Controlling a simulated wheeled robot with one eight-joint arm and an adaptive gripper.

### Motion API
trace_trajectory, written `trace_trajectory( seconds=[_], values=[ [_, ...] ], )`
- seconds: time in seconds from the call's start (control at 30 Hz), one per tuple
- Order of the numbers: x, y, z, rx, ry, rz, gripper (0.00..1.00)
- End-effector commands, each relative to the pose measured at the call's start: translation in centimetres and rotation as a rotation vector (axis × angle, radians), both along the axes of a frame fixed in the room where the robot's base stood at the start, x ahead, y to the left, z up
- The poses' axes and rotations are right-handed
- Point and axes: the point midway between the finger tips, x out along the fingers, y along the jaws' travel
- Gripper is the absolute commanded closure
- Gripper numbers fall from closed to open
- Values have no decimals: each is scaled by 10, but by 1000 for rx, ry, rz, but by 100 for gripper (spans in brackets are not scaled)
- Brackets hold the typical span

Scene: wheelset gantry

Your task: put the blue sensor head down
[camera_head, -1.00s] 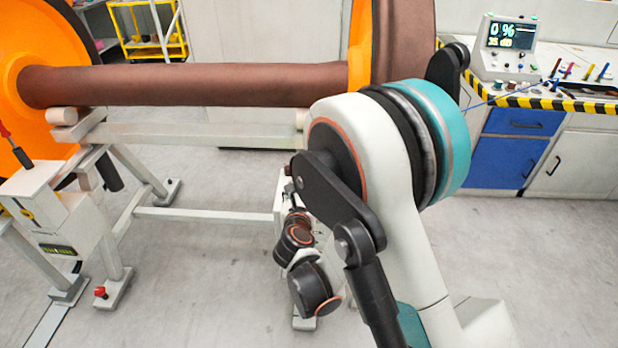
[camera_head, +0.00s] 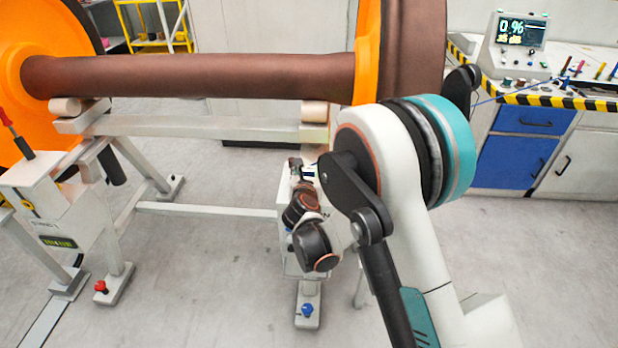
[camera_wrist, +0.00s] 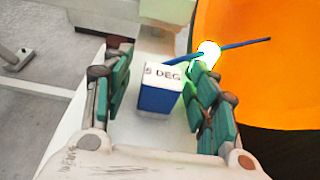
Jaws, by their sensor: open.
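The blue sensor head (camera_wrist: 158,98) is a small block with blue sides and a pale top marked "5 DEG". In the wrist view it stands on a white surface (camera_wrist: 140,135) between the fingers of my gripper (camera_wrist: 160,92). The gripper is open, its teal-padded fingers on either side of the block. A clear gap shows on the left and a narrower one on the right. A thin blue rod or cable (camera_wrist: 243,44) runs behind the right finger, by a bright greenish glow (camera_wrist: 208,54). In the head view my arm hides most of the gripper, and the sensor head cannot be made out.
The orange wheel (camera_wrist: 285,70) is close on the right in the wrist view. The brown axle (camera_head: 190,76) spans above the grey gantry frame (camera_head: 200,127). A bench with a display (camera_head: 521,31) stands at back right. Open floor (camera_head: 190,260) lies in front.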

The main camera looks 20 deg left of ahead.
Motion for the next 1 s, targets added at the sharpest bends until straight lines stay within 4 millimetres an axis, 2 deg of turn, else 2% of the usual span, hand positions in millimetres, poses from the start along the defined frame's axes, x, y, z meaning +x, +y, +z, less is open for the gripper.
trace_trajectory(
  seconds=[0.1, 0.3, 0.33, 0.43, 0.47, 0.77, 0.87, 1.0],
  values=[
    [0, 0, 1, 0, 0, 0, 47],
    [0, 0, 1, 0, 0, 0, 92],
    [0, 0, 1, 0, 0, 0, 97],
    [-1, 0, 1, 0, 0, 0, 97],
    [-1, 0, 1, 0, 0, 0, 100],
    [-1, 0, 6, 0, 0, 0, 100],
    [-1, 0, 14, 0, 0, 0, 100],
    [-1, 0, 36, 0, 0, 0, 100]
  ],
)
